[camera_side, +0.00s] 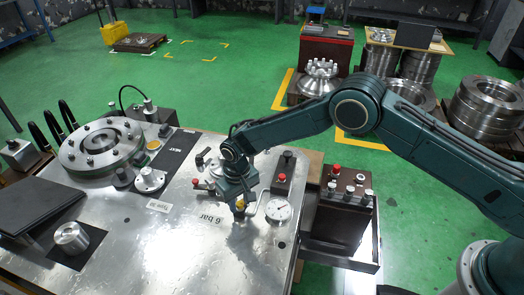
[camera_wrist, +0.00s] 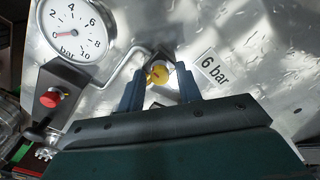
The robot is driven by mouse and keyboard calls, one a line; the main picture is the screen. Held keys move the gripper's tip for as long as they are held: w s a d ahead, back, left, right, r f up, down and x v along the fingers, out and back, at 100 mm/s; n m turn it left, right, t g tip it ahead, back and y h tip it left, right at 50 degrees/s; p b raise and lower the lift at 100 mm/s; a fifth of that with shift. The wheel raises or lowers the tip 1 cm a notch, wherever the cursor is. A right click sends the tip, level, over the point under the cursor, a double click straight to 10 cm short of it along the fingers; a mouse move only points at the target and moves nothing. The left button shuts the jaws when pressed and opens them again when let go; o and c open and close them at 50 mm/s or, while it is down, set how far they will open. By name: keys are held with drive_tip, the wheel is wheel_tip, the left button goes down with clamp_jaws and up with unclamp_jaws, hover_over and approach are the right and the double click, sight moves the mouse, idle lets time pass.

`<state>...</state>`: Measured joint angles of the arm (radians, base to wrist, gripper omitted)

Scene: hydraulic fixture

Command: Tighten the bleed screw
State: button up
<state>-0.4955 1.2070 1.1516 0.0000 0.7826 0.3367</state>
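The bleed screw appears to be the small yellow-topped part (camera_wrist: 157,74) between my fingertips in the wrist view. In the side view the yellow part (camera_side: 240,205) shows just below my gripper (camera_side: 238,197), close above the metal plate. Whether the fingertips reach down around the screw cannot be told.
A pressure gauge (camera_wrist: 75,31) has its red needle near 0. A "6 bar" label (camera_wrist: 211,68) lies right of the screw. A red button (camera_wrist: 51,97) sits on a dark block beside the gauge. A flanged ring (camera_side: 102,143) and a cylinder (camera_side: 71,236) stand left on the plate.

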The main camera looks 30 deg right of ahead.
drive_tip(key=shift+r, duration=0.1)
idle(0.3)
drive_tip(key=shift+r, duration=1.1)
drive_tip(key=shift+n, duration=1.7)
drive_tip(key=shift+f, duration=0.15)
drive_tip(key=shift+f, duration=1.05)
